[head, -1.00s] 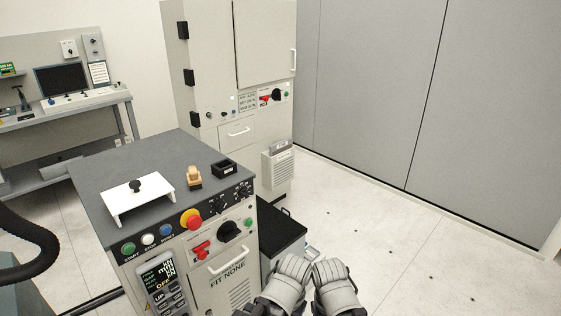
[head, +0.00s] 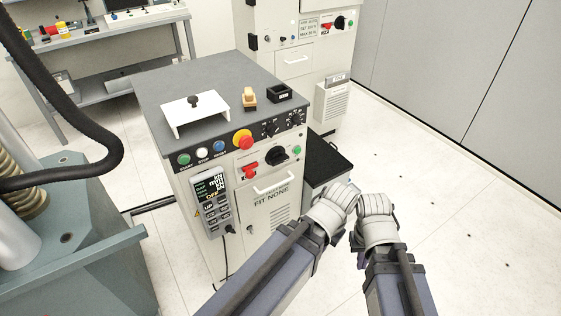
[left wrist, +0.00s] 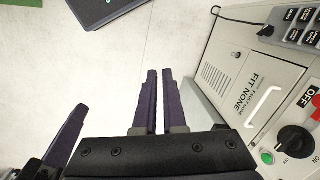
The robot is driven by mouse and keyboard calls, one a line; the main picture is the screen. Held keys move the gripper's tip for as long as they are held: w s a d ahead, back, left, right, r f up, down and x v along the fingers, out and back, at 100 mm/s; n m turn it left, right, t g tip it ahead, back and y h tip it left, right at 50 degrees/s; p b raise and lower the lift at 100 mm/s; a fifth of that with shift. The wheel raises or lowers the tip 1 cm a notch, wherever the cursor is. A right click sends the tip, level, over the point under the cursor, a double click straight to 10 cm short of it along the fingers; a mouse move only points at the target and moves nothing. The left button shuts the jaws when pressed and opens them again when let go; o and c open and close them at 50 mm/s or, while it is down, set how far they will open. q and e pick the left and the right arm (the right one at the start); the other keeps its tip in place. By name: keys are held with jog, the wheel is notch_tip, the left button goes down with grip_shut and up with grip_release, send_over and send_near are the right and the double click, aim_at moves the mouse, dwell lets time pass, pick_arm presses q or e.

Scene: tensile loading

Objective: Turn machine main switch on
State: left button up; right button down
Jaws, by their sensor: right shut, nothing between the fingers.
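The control cabinet (head: 245,190) stands left of centre in the head view. Its front panel carries a black rotary switch (head: 277,156), a red handle (head: 249,171) and a green lamp (head: 297,151). In the left wrist view the black switch (left wrist: 295,138) shows at the lower right, near ON and OFF labels; I cannot tell its setting. My left gripper (head: 340,195) is in front and to the right of the cabinet, apart from the switch. Its purple fingers (left wrist: 158,72) are together and empty. My right gripper (head: 375,203) is beside it, shut and empty.
A red emergency button (head: 242,138) and START, STOP and RESET buttons line the cabinet's upper front. A handheld controller (head: 212,200) hangs at its left. A taller cabinet (head: 300,65) with a similar panel stands behind. Clear floor (head: 440,180) lies to the right.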

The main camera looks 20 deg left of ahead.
pick_arm(q)
jog(key=o, duration=0.4)
jog(key=w+a+f+y+b, duration=0.1)
jog(key=w+f+b, duration=0.1)
jog(key=w+a+f+t+y+b, duration=0.1)
jog(key=w+a+f+b, duration=0.1)
jog(key=w, duration=0.1)
jog(key=w+a+f+t+b, duration=0.1)
jog(key=w+a+f+b, duration=0.1)
jog(key=b, duration=0.1)
jog(key=shift+w+a+y, duration=0.1)
jog(key=shift+w+y, duration=0.1)
jog(key=shift+y, duration=0.2)
jog(key=shift+o, duration=1.3)
jog(key=w+a+f+t+y+b, duration=0.2)
jog(key=w+a+b, duration=0.2)
jog(key=w+b, duration=0.1)
jog(key=shift+w+a+y, duration=0.35)
jog(key=shift+w+y, duration=0.05)
jog(key=shift+w, duration=0.3)
jog(key=m+t+y+b, duration=0.4)
jog(key=t+y+b, duration=0.3)
jog(key=b, duration=0.8)
send_near(281, 162)
jog(key=x, duration=0.9)
jog(key=shift+w+a, duration=0.1)
jog(key=shift+w, duration=0.15)
grip_shut()
